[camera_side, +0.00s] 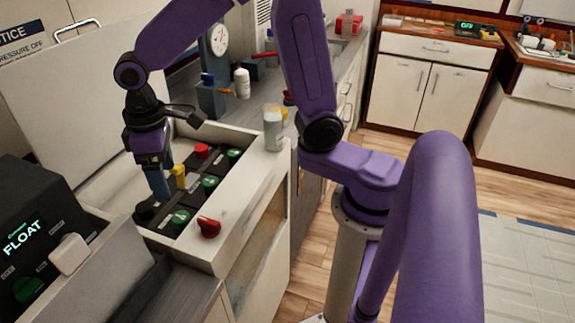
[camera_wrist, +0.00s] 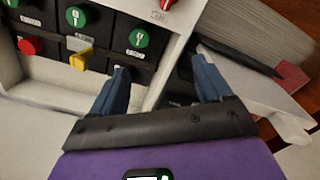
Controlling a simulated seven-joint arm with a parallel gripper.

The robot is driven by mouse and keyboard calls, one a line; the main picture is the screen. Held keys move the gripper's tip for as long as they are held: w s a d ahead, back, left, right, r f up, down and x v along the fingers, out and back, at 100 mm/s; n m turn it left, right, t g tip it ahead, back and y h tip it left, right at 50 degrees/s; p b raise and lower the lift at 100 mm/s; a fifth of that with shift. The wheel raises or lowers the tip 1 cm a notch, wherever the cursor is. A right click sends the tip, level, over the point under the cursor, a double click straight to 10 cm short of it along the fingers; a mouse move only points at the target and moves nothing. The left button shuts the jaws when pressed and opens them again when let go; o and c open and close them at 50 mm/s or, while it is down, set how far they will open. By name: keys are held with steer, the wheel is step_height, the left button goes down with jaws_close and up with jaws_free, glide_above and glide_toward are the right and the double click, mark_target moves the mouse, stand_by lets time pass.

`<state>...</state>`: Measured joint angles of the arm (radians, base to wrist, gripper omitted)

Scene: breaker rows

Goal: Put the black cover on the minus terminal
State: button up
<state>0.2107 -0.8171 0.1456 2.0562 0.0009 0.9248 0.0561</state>
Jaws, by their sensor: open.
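My gripper (camera_side: 160,190) points down over the near left end of the breaker panel (camera_side: 245,205), its blue fingers close to a black round piece (camera_side: 147,210) there. In the wrist view my gripper (camera_wrist: 162,66) has its fingers spread wide, with nothing seen held between them. The left finger is over the panel's dark end cell and the right finger lies beyond the pale rim. The black piece may be the cover; I cannot tell, and the fingers hide that spot in the wrist view. No minus mark is readable.
The panel holds several green knobs (camera_side: 180,217), a red knob (camera_side: 202,151) and a yellow lever (camera_side: 178,172). A dark unit reading FLOAT (camera_side: 25,240) is at left.

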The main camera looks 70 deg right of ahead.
steer(key=s+d+n, duration=0.3)
steer(key=s+d, duration=0.1)
steer(key=s, duration=0.7)
steer(key=s+d+n, duration=0.3)
steer(key=s+d, duration=0.2)
steer(key=s, duration=0.5)
steer(key=shift+s+r, duration=0.15)
steer(key=shift+s, duration=0.25)
steer(key=shift+d, duration=0.1)
